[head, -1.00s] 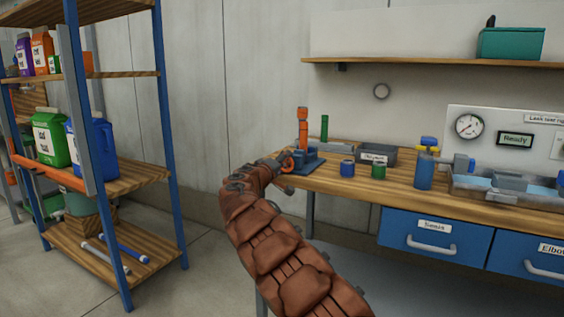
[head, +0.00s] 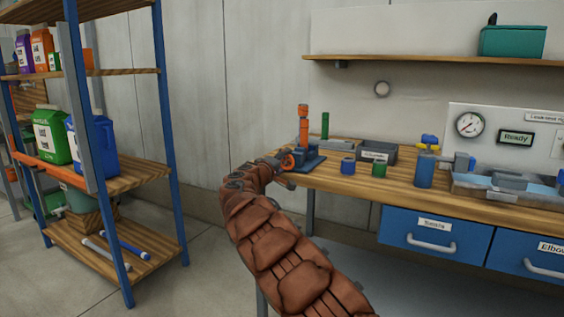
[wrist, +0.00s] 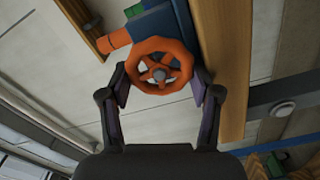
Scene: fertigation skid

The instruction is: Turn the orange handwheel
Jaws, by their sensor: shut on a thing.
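An orange upright part (head: 303,126) rises from the blue base (head: 309,163).
The wooden bench (head: 405,187) holds a blue cup (head: 347,167), a green cup (head: 379,169), a grey bin (head: 379,152) and a blue valve fitting (head: 424,170). A shelf rack (head: 140,175) stands to the left. Open floor lies between rack and bench.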

